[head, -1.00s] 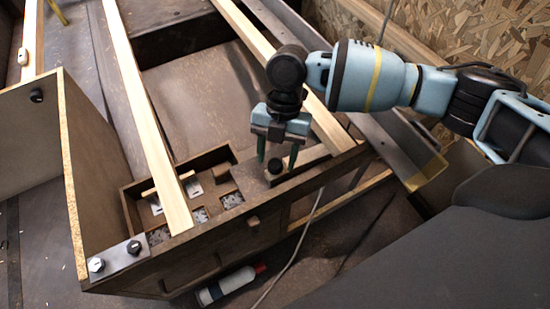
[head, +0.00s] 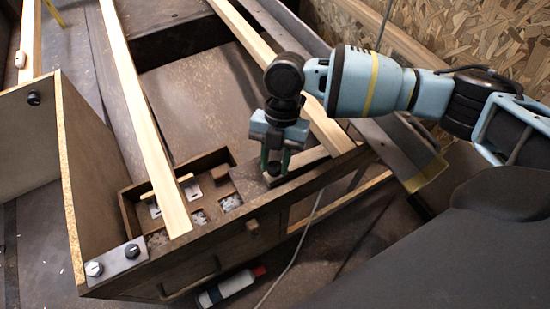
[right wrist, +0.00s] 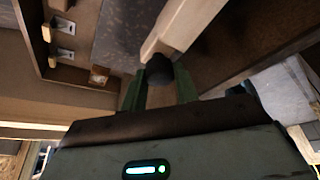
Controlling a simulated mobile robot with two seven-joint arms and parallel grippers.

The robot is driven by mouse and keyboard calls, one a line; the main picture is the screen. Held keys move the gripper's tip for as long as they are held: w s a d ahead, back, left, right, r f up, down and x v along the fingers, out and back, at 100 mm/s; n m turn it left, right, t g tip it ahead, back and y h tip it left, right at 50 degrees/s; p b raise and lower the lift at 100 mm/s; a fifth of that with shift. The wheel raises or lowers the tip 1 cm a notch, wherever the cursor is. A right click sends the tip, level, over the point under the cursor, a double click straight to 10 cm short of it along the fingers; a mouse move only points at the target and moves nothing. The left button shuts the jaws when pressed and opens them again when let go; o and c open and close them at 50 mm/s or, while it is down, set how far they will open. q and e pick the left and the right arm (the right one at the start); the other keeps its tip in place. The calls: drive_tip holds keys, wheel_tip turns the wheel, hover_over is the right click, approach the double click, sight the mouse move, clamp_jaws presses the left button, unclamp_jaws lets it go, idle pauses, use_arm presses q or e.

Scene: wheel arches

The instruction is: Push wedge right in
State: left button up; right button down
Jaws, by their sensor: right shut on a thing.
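A pale wooden piece, which looks like the wedge (head: 309,158), lies along the right side of the dark wooden frame, beside the right long batten. It has a black knob (head: 274,168) at its near end. My right gripper (head: 275,165) points down and is shut on this knob. In the right wrist view the knob (right wrist: 158,70) sits between the two green fingers, with the pale wood (right wrist: 188,24) running away beyond it. How far the wedge sits in is hard to tell. My left gripper is not in view.
A divided tray (head: 129,213) with small parts stands left of the gripper, under the left batten (head: 146,130). A bolted metal plate (head: 117,265) is at the near left corner.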

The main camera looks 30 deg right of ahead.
drive_tip(key=p, duration=0.2)
approach(308, 160)
drive_tip(key=x, duration=0.5)
drive_tip(key=shift+s+a+f, duration=0.1)
drive_tip(key=shift+a, duration=0.3)
drive_tip(key=shift+d, duration=0.45)
drive_tip(key=c, duration=1.1)
unclamp_jaws()
drive_tip(key=shift+a, duration=0.1)
drive_tip(key=shift+p+v, duration=1.45)
drive_tip(key=shift+v, duration=2.45)
